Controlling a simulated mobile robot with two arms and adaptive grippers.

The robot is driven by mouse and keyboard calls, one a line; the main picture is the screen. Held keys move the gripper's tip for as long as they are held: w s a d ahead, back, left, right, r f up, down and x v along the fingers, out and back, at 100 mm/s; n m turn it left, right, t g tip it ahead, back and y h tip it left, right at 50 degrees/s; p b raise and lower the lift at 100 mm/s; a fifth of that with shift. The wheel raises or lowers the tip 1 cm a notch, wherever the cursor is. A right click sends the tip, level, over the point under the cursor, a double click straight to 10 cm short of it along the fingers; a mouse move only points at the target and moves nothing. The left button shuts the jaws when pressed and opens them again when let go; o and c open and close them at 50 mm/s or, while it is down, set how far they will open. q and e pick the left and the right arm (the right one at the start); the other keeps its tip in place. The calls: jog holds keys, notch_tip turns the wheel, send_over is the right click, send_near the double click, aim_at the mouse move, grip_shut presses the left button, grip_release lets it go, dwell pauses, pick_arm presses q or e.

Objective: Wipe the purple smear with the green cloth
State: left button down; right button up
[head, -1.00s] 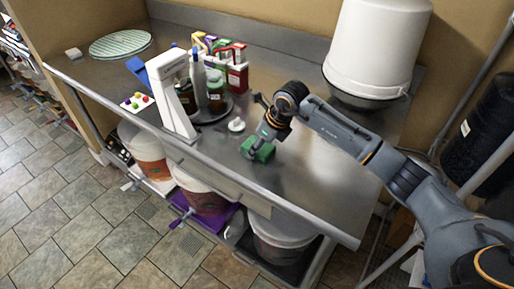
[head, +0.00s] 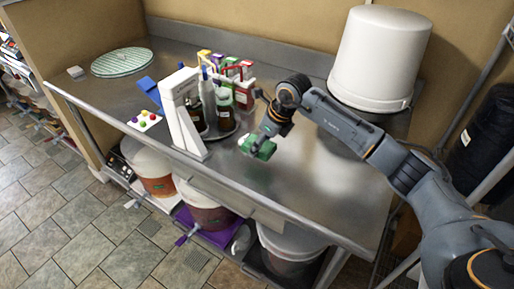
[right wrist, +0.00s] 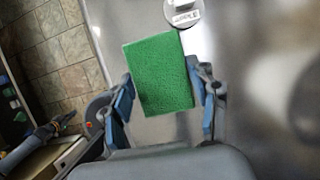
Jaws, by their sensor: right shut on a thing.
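The green cloth (head: 263,150) is a thick folded block held over the steel counter (head: 310,190). My right gripper (head: 254,139) is shut on it. In the right wrist view the cloth (right wrist: 160,75) sits between the two fingers of the right gripper (right wrist: 166,95). I cannot tell whether its underside touches the counter. I cannot make out the purple smear on the visible counter; the cloth and arm hide part of the surface. My left gripper does not show clearly in either view.
A small white round item (right wrist: 182,14) is just beyond the cloth. A turntable (head: 212,133) with bottles and boxes and a white stand (head: 184,115) are to the left. A large white bucket (head: 378,55) stands back right. The counter's front right is clear.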

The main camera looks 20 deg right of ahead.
jog(key=shift+w+r+p, duration=0.1)
jog(key=shift+r+p, duration=0.2)
jog(key=shift+r, duration=1)
jog(key=shift+f, duration=0.1)
